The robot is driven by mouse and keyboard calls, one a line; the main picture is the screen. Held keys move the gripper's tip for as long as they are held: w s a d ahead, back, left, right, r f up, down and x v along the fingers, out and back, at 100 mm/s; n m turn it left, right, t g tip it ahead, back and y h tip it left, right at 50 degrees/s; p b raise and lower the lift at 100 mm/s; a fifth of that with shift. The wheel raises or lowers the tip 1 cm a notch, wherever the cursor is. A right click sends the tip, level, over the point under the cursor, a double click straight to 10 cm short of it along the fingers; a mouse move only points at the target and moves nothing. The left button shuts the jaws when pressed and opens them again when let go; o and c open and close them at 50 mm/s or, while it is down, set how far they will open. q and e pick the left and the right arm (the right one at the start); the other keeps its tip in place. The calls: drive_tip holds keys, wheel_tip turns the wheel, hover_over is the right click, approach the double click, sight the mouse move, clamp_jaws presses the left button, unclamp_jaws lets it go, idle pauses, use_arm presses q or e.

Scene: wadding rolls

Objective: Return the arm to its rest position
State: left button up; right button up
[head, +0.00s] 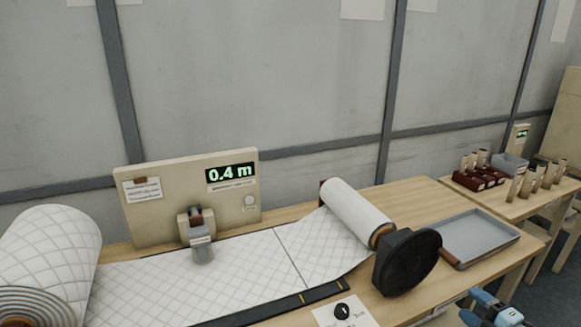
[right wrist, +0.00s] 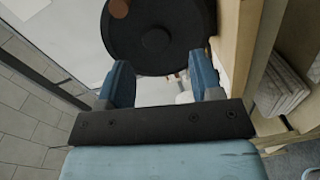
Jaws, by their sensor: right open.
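My right gripper (head: 493,309) is at the lower right of the head view, in front of the table's near edge and apart from the things on it. In the right wrist view its two blue fingers (right wrist: 161,82) stand apart with nothing held between them. A black round disc (head: 407,262) stands on the table at the end of the quilted wadding; it also shows beyond the fingers in the right wrist view (right wrist: 155,40). My left gripper is not in view.
A large wadding roll (head: 52,245) stands at the left, its sheet (head: 185,285) running right to a smaller roll (head: 356,212). A board with a 0.4 m display (head: 231,172) stands behind. A grey tray (head: 480,238) lies at the right. A second table holds small items (head: 480,172).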

drive_tip(key=s+a+f+m+g+h+p, duration=0.1)
drive_tip(key=s+a+f+m+g+p, duration=0.1)
drive_tip(key=s+a+m, duration=0.6)
drive_tip(key=s+a+f+m+g+h+p, duration=0.2)
drive_tip(key=s+a+f+m+p, duration=0.3)
drive_tip(key=s+a+m, duration=0.4)
drive_tip(key=s+a+g+p, duration=0.1)
drive_tip(key=s+a, duration=0.5)
drive_tip(key=s, duration=0.2)
drive_tip(key=shift+s+a+f, duration=0.15)
drive_tip(key=shift+s+f, duration=0.05)
drive_tip(key=shift+s, duration=0.05)
